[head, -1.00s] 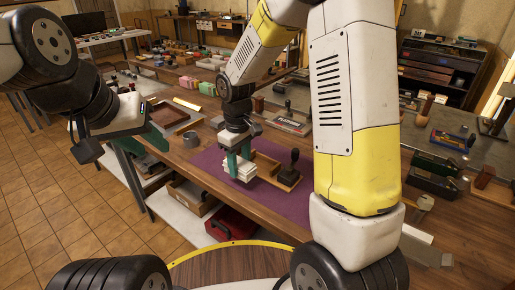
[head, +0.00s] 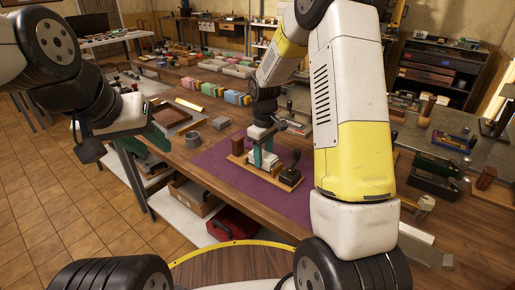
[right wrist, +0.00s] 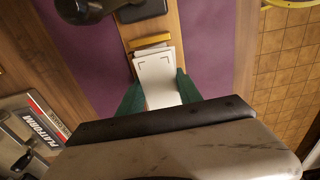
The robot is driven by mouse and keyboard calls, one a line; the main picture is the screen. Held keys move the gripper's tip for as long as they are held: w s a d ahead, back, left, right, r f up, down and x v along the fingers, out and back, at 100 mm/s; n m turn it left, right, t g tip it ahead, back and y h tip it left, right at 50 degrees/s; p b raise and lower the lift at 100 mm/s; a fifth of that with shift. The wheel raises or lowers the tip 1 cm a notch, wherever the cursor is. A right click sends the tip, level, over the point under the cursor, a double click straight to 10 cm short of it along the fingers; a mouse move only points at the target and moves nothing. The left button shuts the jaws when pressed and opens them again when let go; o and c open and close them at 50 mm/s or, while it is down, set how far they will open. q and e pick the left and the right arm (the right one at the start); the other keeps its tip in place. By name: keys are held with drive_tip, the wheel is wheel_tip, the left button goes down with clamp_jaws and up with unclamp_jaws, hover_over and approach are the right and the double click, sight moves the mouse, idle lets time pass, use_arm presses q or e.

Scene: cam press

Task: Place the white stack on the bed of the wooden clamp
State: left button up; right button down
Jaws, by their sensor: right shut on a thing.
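The white stack (head: 266,161) is between the green fingers of my right gripper (head: 264,158), which is shut on it. In the right wrist view the stack (right wrist: 157,75) lies flat between both fingertips (right wrist: 160,92), a dark corner mark on its top. The wooden clamp (head: 280,181) lies on the purple mat, with a wooden block (head: 238,147) at its left end and a black handle (head: 289,170) at its right. The stack is over the clamp's bed, lined up with it; whether they touch I cannot tell. My left gripper (head: 146,143) is empty and looks open, away at the left.
The purple mat (head: 216,162) has bare room around the clamp. A grey ring (head: 193,140), a small grey block (head: 221,122) and a brown tray (head: 170,117) stand to the left. Coloured boxes (head: 213,90) line the back. A red case (head: 232,225) sits below the table.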

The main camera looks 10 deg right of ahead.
drive_tip(key=shift+s+f, duration=0.25)
drive_tip(key=shift+f, duration=0.35)
drive_tip(key=shift+s+f, duration=0.1)
drive_tip(key=shift+f, duration=0.25)
drive_tip(key=shift+s+d+f, duration=0.1)
drive_tip(key=shift+f, duration=0.1)
drive_tip(key=c, duration=0.8)
unclamp_jaws()
drive_tip(key=shift+d, duration=0.15)
wheel_tip(320, 180, up, 13)
drive_tip(key=w, duration=0.1)
drive_tip(key=s+d+r+m+t+y, duration=0.1)
drive_tip(key=s+d+r+m+t, duration=0.15)
drive_tip(key=s+r, duration=0.7)
drive_tip(key=s+r+m+t, duration=0.1)
drive_tip(key=s+m, duration=0.1)
drive_tip(key=s, duration=0.3)
drive_tip(key=s+r+m+t, duration=0.1)
drive_tip(key=s+m, duration=0.1)
drive_tip(key=s, duration=0.2)
drive_tip(key=s+r+m+t+y, duration=0.1)
drive_tip(key=s+m, duration=0.1)
drive_tip(key=s, duration=0.3)
drive_tip(key=shift+s+a+t, duration=0.15)
drive_tip(key=shift+s+t, duration=0.1)
drive_tip(key=shift+s, duration=0.1)
drive_tip(key=shift+r, duration=0.1)
